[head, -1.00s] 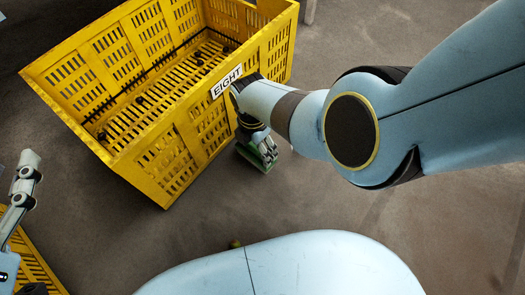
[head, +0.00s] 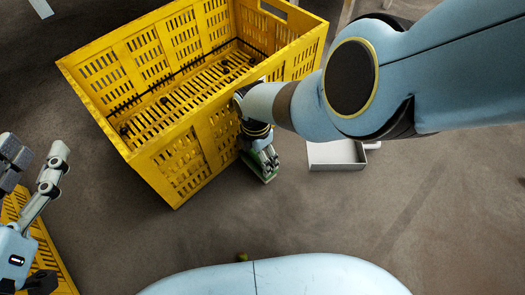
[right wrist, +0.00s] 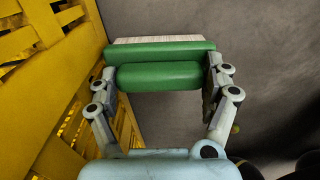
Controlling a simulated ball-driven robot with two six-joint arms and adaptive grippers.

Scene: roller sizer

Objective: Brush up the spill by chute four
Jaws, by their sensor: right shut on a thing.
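My right gripper (head: 264,158) is shut on a green brush (head: 263,175), low beside the near side of a large yellow crate (head: 160,170). In the right wrist view the brush (right wrist: 160,75) lies across between the fingers, with pale bristles (right wrist: 155,41) beyond its green back. My left gripper (head: 36,152) is at the left edge, empty, with its fingers apart. A small yellow-green piece (head: 242,257) lies on the floor just in front of my base; a similar one shows in the right wrist view (right wrist: 235,128). No number four is visible.
A pale dustpan (head: 335,155) lies on the floor right of the brush, partly behind my right arm. Small dark lumps lie in the large crate. Another yellow crate (head: 55,262) stands at lower left. The brown floor at right is largely clear.

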